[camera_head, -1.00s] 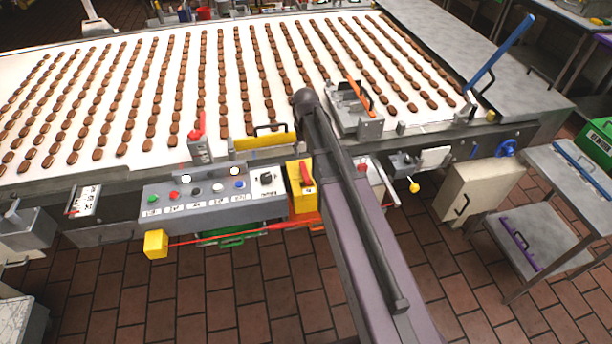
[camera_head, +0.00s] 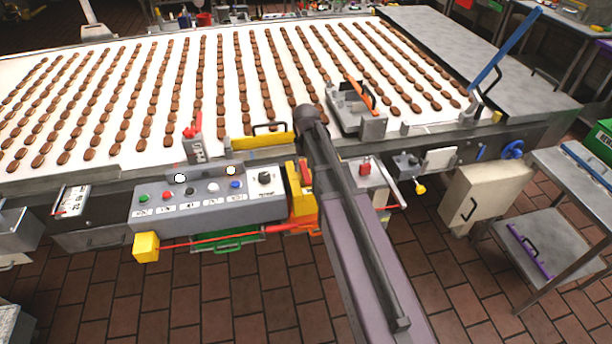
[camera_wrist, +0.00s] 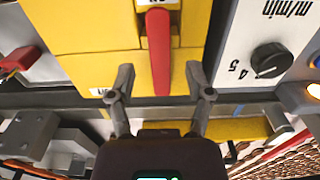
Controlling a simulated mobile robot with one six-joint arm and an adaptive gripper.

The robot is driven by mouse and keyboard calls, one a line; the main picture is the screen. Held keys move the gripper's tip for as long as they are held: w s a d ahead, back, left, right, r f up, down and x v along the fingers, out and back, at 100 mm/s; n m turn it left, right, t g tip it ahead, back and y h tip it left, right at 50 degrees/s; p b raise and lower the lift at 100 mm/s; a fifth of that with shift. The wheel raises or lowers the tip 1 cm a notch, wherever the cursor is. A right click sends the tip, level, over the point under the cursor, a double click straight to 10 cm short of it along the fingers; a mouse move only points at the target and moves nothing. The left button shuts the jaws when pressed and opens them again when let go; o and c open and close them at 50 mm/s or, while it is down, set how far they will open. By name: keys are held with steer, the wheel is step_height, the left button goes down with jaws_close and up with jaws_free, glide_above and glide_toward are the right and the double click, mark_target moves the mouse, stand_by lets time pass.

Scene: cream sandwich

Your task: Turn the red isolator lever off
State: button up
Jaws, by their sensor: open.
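The red isolator lever (camera_wrist: 159,52) is mounted on a yellow box (camera_wrist: 95,70) and points straight down in the wrist view. My gripper (camera_wrist: 160,78) is open, with one finger on each side of the lever near its free end. Gaps show between the fingers and the lever, so it is not held. In the head view the yellow box (camera_head: 296,203) stands at the right end of the grey control panel. My arm covers part of the box there, and my fingers are hidden.
The grey control panel (camera_head: 205,212) with coloured buttons and a black knob (camera_wrist: 271,60) is close beside the yellow box. A red cord with a yellow end block (camera_head: 146,247) runs below. A red switch (camera_wrist: 20,61) sits on the other side. Chocolates fill the conveyor (camera_head: 235,60).

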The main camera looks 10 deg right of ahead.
mark_target(305, 174)
steer(key=shift+f+b, duration=0.9)
steer(key=shift+f, duration=0.3)
jaws_close()
